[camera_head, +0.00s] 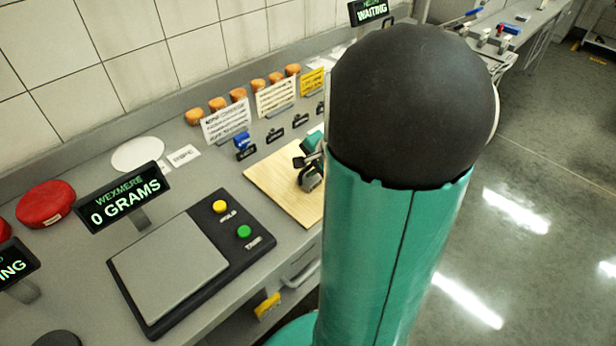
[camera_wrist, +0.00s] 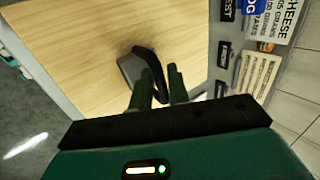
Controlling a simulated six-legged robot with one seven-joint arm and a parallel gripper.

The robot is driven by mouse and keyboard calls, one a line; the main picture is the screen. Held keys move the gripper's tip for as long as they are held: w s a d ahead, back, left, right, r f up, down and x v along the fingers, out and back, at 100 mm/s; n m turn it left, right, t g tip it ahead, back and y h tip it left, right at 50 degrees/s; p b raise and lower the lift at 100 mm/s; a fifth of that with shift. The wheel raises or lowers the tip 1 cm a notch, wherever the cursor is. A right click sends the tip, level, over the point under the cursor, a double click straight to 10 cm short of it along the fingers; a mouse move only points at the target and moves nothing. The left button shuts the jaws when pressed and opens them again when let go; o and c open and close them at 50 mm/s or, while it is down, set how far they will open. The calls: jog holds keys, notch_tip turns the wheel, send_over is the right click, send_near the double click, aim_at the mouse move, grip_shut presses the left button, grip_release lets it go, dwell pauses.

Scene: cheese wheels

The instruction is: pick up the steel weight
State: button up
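The steel weight, a grey block with a black arched handle, stands on the wooden board (camera_head: 275,183). In the wrist view the weight (camera_wrist: 130,68) is just beyond my fingertips, and its handle runs into the gap between the two fingers. In the head view the weight (camera_head: 312,181) is small and partly covered by my gripper (camera_head: 308,152) above it. In the wrist view my gripper (camera_wrist: 160,82) is open, with a finger on each side of the handle's near part. I cannot tell whether either finger touches the handle.
A scale with a grey plate (camera_head: 168,266) and a display (camera_head: 122,197) reading 0 grams stands left of the board. Several orange-brown cheese pieces (camera_head: 238,95) and sign cards (camera_head: 277,97) line the back. A red cheese wheel (camera_head: 45,204) lies far left. My arm hides the counter's right part.

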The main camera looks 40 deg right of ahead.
aim_at(309, 168)
jog(key=shift+w+f, duration=0.15)
jog(key=shift+f, duration=0.05)
grip_shut()
jog(key=shift+r, duration=0.3)
jog(key=shift+r, duration=1.3)
jog(key=shift+s+a+r, duration=0.2)
jog(key=shift+s+r, duration=0.1)
jog(key=shift+r, duration=0.15)
